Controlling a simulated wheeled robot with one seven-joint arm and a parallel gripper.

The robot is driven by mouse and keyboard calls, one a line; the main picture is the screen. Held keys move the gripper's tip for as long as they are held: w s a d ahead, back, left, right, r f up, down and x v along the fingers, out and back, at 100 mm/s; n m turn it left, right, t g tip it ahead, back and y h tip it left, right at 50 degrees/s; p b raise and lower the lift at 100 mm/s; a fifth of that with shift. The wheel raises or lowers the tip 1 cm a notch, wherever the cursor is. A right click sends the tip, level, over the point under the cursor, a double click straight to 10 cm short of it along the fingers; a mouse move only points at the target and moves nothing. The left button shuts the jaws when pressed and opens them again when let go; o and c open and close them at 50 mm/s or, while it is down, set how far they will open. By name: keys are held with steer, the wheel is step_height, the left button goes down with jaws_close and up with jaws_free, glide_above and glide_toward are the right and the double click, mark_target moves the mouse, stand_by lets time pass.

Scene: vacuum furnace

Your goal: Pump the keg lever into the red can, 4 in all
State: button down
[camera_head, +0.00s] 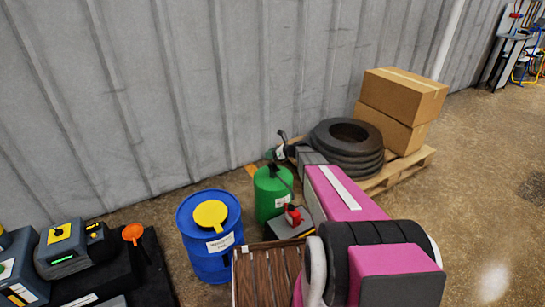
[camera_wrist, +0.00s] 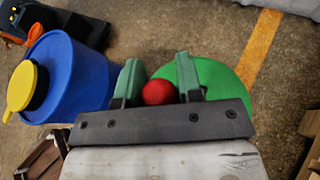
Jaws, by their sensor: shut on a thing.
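The green keg (camera_head: 270,192) stands on the floor near the wall, with a dark spout on its top. The keg's green top also shows behind the jaws in the wrist view (camera_wrist: 222,84). My gripper (camera_wrist: 159,82) is shut on a red ball knob (camera_wrist: 158,92), which appears to be the end of the keg lever. In the head view my gripper (camera_head: 280,152) is above the keg's top, and the knob is hidden there. The small red can (camera_head: 293,216) sits on a grey-topped stand (camera_head: 285,232) just right of the keg. Its contents cannot be seen.
A blue drum (camera_head: 208,250) with a yellow lid stands left of the keg. A wooden crate (camera_head: 262,278) is in front. Tires (camera_head: 347,146) and cardboard boxes (camera_head: 402,95) are on a pallet (camera_head: 410,168) at right. Machines (camera_head: 75,250) stand at left. The wall is close behind.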

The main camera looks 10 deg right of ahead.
steer(key=shift+w+a+f+m+g+h, duration=0.1)
steer(key=shift+w+a+m+g+h, duration=0.1)
steer(key=shift+w+g+h, duration=0.15)
steer(key=shift+w+a+f+m+g+h, duration=0.15)
steer(key=shift+w+m+g, duration=0.1)
steer(key=shift+w, duration=0.15)
steer(key=shift+w+a+f+m+g+h, duration=0.2)
steer(key=shift+w+f+m+g+h, duration=0.15)
steer(key=shift+w+g, duration=0.2)
steer(key=shift+w+a+f+m+g+h, duration=0.25)
steer(key=shift+w+g+h, duration=0.1)
steer(key=shift+w+g, duration=0.2)
steer(key=shift+f, duration=0.15)
steer(key=c, duration=0.8)
jaws_free()
steer(key=v, duration=1.1)
